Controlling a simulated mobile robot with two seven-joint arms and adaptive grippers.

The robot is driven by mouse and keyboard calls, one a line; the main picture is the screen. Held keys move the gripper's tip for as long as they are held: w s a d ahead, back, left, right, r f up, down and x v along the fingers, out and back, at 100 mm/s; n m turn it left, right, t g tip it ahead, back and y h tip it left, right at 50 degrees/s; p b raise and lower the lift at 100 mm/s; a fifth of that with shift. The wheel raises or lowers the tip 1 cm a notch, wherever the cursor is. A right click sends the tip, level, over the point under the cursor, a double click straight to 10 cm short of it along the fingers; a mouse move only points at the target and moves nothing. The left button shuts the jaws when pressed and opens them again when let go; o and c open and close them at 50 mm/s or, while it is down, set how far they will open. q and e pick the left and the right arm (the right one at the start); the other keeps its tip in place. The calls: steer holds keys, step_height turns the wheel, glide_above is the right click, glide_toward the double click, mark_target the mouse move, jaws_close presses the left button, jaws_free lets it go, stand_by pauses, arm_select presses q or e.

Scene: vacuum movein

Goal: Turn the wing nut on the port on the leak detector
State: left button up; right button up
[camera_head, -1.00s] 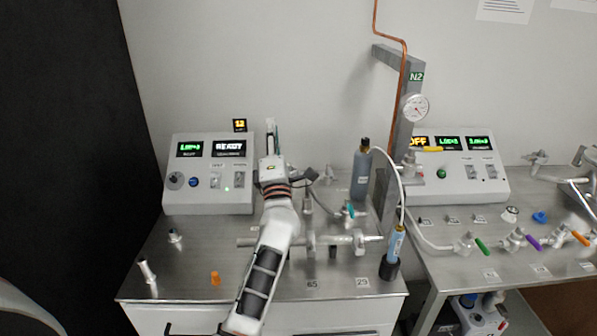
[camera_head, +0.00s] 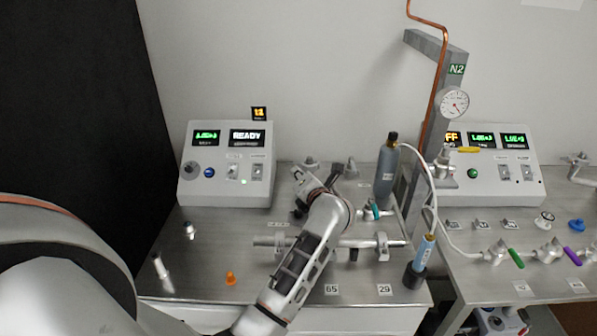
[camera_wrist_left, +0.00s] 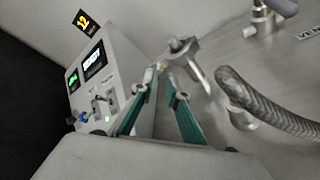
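The leak detector (camera_head: 226,165) is the grey box at the left of the bench, with READY on its display; it also shows tilted in the left wrist view (camera_wrist_left: 104,82). A metal port fitting (camera_wrist_left: 184,52), with small projecting parts, stands just past my left fingertips. I cannot clearly tell the wing nut apart from it. My left gripper (camera_wrist_left: 160,78) has teal-padded fingers, apart with a narrow gap and nothing clearly held. In the head view my left gripper (camera_head: 304,182) is right of the detector; its fingertips are unclear. My right gripper is not in view.
A braided hose (camera_wrist_left: 262,105) and another fitting (camera_wrist_left: 262,18) lie right of the fingers. A horizontal metal pipe (camera_head: 362,243) crosses the bench under my arm. A grey cylinder (camera_head: 385,178) and post (camera_head: 428,120) stand to the right.

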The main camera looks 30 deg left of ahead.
mark_target(302, 162)
arm_select(q)
steer(key=shift+x, duration=1.45)
jaws_close()
